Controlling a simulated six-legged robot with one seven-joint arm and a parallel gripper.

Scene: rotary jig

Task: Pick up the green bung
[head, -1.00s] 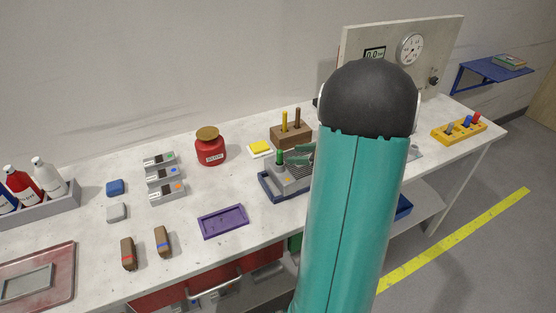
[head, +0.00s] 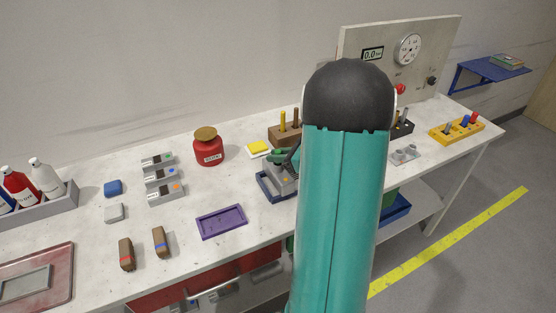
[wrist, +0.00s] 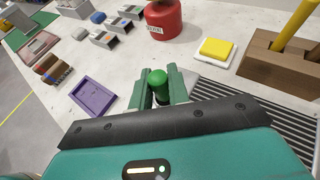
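The green bung (wrist: 158,80) shows in the wrist view with its rounded top between my two fingers; its lower part is dark and partly hidden. My gripper (wrist: 160,92) is open around it, one finger on each side, with a narrow gap at the left finger. I cannot tell whether the right finger touches it. In the head view my gripper (head: 287,157) is over the grey jig in the blue tray (head: 266,190). There I cannot make out the bung apart from the green fingers, and my arm hides the jig's right side.
A wooden block (head: 284,136) with yellow and brown pegs stands just behind the jig. A yellow pad (head: 258,148) and a red jar (head: 208,150) are behind and left. A purple tray (head: 221,221) lies front left. Bare bench lies between the jar and purple tray.

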